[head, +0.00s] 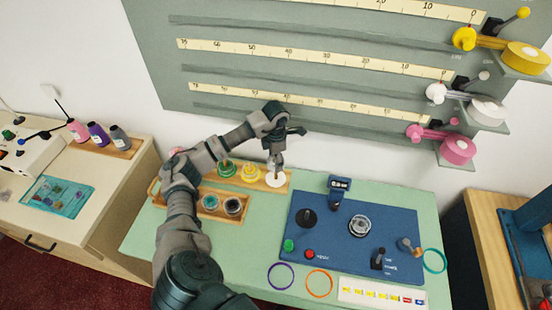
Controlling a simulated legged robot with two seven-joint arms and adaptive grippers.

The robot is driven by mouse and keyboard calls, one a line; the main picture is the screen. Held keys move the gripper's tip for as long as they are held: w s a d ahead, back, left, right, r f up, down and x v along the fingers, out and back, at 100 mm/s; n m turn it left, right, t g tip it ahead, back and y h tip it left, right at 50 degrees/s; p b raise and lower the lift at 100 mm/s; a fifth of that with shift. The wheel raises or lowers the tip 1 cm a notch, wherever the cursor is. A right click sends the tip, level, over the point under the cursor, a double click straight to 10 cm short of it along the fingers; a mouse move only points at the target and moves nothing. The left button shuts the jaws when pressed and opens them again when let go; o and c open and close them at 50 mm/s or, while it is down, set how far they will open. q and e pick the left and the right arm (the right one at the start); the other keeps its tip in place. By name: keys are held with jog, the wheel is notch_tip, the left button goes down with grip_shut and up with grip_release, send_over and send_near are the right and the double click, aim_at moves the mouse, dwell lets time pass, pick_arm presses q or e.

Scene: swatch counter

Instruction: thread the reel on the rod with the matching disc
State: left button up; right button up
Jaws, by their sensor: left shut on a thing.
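My left gripper (277,164) points down at the right end of a wooden rack (287,184) at the back of the green table. It is shut on a reel, mostly hidden by the fingers. A white round piece (274,181) shows right under the fingertips; I cannot tell whether it is the reel or a disc on the rack. A yellow round piece (250,173) and a green one (226,169) stand to its left on the rack. My right gripper is not in view.
A blue panel (330,246) with knobs and buttons fills the table's right part. Purple (280,288), orange (319,296) and teal (445,261) rings lie around it, by a label strip (380,297). Wall rulers (290,54) and yellow, white and pink drums (458,150) are behind.

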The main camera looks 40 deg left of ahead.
pick_arm(q)
jog(key=shift+f+b, duration=0.5)
jog(key=shift+f, duration=0.5)
jog(key=o, duration=1.2)
jog(key=shift+c, duration=0.2)
notch_tip(320, 180, up, 7)
jog(key=p, duration=0.5)
jog(key=shift+r+p, duration=0.15)
jog(key=shift+p, duration=0.15)
